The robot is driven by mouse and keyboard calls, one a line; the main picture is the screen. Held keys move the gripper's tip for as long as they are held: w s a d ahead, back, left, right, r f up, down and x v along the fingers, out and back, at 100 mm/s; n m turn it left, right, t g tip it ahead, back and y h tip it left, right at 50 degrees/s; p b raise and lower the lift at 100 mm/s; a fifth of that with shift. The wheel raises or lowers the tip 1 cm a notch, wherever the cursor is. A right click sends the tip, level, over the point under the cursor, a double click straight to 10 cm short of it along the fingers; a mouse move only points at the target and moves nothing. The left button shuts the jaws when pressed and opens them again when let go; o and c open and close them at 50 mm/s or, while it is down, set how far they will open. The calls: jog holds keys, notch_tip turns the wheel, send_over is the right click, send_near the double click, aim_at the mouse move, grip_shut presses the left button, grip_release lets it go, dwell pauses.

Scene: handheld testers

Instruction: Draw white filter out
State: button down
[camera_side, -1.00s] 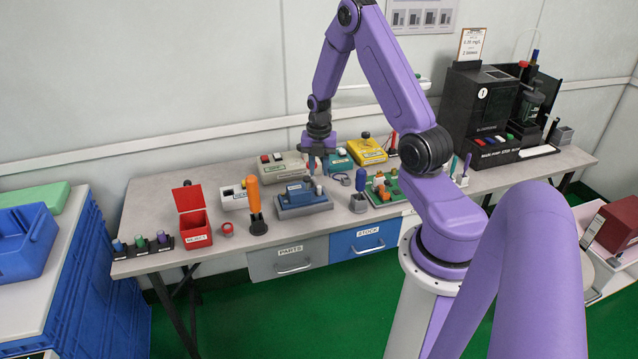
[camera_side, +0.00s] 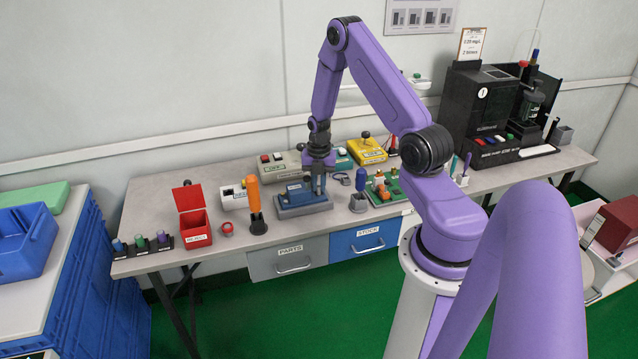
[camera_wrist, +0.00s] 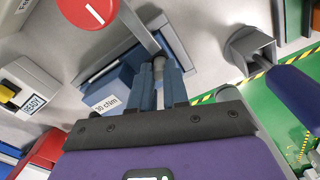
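No piece can be made out for certain as the white filter. The black machine (camera_side: 468,98) at the back right has small coloured pieces along its front and a pale flat strip (camera_side: 538,151) at its right. My gripper (camera_side: 318,190) is far to the left of it, pointing down at the blue tester (camera_side: 292,195). In the wrist view the gripper's fingers (camera_wrist: 160,88) stand on either side of a grey post at the tester (camera_wrist: 117,88), labelled 30 cNm. Whether they grip the post cannot be told.
An orange-handled tool (camera_side: 255,200) and a red open box (camera_side: 193,218) stand left of the tester. A grey holder (camera_side: 358,203) and a green board (camera_side: 384,191) stand right of it. A yellow box (camera_side: 367,152) is behind. Bench is free before the black machine.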

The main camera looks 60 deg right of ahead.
aim_at(319, 186)
jog(key=shift+r, duration=0.1)
dwell(0.3)
jog(key=shift+r, duration=2.35)
